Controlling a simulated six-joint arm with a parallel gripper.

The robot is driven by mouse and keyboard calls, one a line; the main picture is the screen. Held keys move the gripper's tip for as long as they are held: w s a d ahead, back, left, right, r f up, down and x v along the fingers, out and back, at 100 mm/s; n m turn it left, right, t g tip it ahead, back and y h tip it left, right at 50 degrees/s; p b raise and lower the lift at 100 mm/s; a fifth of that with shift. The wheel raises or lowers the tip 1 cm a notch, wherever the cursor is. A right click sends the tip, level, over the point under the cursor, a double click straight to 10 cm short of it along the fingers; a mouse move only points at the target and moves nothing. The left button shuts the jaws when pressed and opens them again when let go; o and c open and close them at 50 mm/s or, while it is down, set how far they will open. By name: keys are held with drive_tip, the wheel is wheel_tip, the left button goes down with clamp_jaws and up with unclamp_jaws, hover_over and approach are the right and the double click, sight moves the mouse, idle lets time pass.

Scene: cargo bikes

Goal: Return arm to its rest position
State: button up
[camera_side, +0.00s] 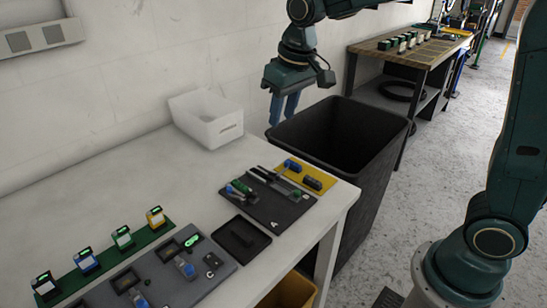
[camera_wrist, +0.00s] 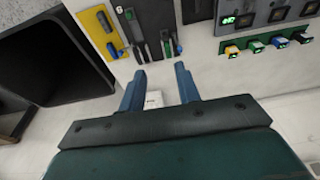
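My gripper (camera_side: 282,119) hangs with its blue fingers pointing down, near the back left corner of the black bin and to the right of the white box in the side view. In the wrist view the two fingers (camera_wrist: 161,73) stand apart with nothing held between them. My arm reaches in from the top right, from its base at the lower right of the side view. Part of the white box (camera_wrist: 153,99) shows between the fingers in the wrist view.
The black bin (camera_side: 385,150) stands open beside the white table (camera_side: 190,180). The table bears the white box (camera_side: 207,118), a dark tool board (camera_side: 285,212), a yellow mat (camera_side: 318,174) and a green strip of small modules (camera_side: 110,262). A wooden workbench (camera_side: 400,57) stands behind.

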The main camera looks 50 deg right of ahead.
drive_tip(key=s+d+t, duration=0.1)
drive_tip(key=s+d, duration=0.1)
drive_tip(key=s, duration=0.9)
drive_tip(key=s+d+r+t, duration=0.1)
drive_tip(key=s+d+t, duration=0.1)
drive_tip(key=s, duration=1)
drive_tip(key=shift+s+r, duration=0.15)
drive_tip(key=shift+s, duration=0.05)
